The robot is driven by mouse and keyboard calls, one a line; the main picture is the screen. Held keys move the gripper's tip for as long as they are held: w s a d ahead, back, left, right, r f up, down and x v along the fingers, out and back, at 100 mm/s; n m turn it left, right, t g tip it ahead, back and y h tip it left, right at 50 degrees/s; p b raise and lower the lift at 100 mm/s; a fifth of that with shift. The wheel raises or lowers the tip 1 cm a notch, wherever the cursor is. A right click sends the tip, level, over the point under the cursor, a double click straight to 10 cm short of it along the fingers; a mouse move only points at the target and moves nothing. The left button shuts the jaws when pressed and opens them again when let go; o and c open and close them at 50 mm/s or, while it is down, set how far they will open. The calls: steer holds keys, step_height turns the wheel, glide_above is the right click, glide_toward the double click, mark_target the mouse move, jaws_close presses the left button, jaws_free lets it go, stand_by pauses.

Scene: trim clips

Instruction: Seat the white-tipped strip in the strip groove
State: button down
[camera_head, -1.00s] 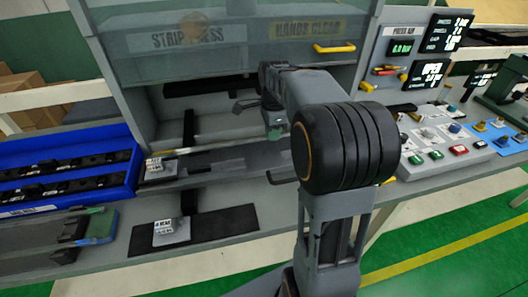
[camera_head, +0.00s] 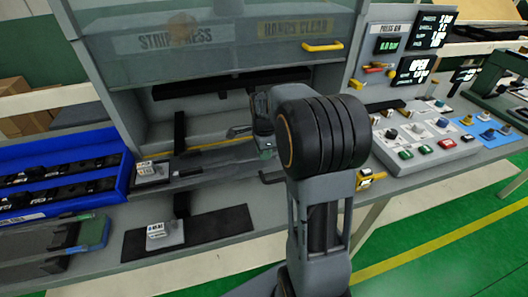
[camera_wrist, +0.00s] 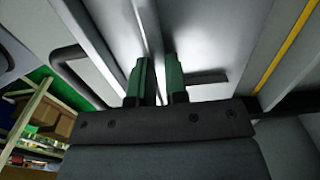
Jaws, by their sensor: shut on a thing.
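My gripper (camera_head: 263,142) is at the front of the press opening, largely hidden behind my own arm in the head view. In the wrist view its two green-faced fingers (camera_wrist: 158,80) are shut on a narrow grey strip (camera_wrist: 148,30) that runs away between them. A dark grey strip shape (camera_head: 218,157) lies left of the gripper along the press bed, below a thin yellow line. I cannot tell whether the strip is in the groove, touching the bed or above it. No white tip can be made out.
A blue bin (camera_head: 128,178) with black parts stands at the left, with dark strips (camera_head: 40,240) in front of it. A black mat (camera_head: 215,222) lies before the press. The clear press guard (camera_head: 205,30) is raised. A button panel (camera_head: 425,135) stands at right.

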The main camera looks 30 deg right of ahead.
steer(key=shift+f, duration=0.2)
steer(key=c, duration=1.1)
jaws_free()
steer(key=shift+c, duration=0.2)
step_height(320, 180, up, 11)
steer(key=s+a+f+n+t, duration=0.1)
steer(key=s+a+f+n, duration=0.1)
steer(key=s+a+n, duration=0.3)
steer(key=s+a+f+n+t, duration=0.2)
steer(key=s+a+n, duration=0.4)
steer(key=s+n, duration=0.5)
steer(key=shift+f+n+t, duration=0.3)
steer(key=shift+f+n, duration=0.1)
steer(key=shift+n, duration=1.8)
